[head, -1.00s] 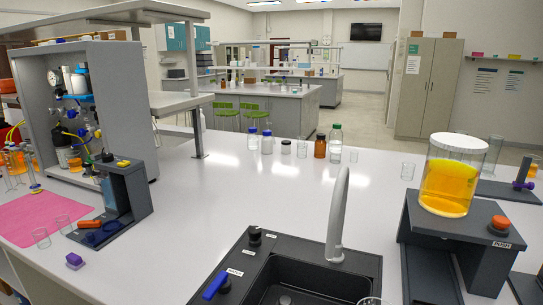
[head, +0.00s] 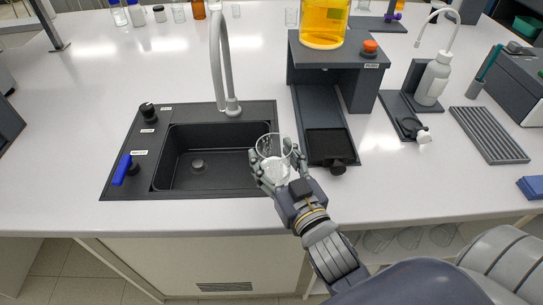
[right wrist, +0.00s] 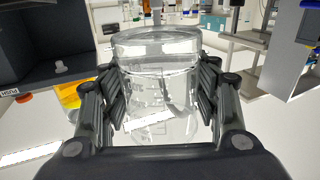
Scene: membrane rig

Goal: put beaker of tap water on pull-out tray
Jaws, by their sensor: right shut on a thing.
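A clear glass beaker (head: 274,148) of colourless liquid is held by my right gripper (head: 271,170) over the right front corner of the sink. In the right wrist view the beaker (right wrist: 160,100) stands roughly upright between the two finger sets, which touch its sides. The pull-out tray (head: 326,144) is a dark square with a front knob, extending forward from under the grey dispenser stand (head: 336,52). It lies a little right of the beaker, and its surface looks empty. My left gripper is out of view.
The black sink (head: 165,185) with a grey tap (head: 222,70) and blue lever (head: 122,169) lies left. A large yellow-filled vessel (head: 322,22) sits on the stand, beside an orange button (head: 370,46). A wash bottle (head: 433,80) and ribbed rack (head: 489,134) stand right.

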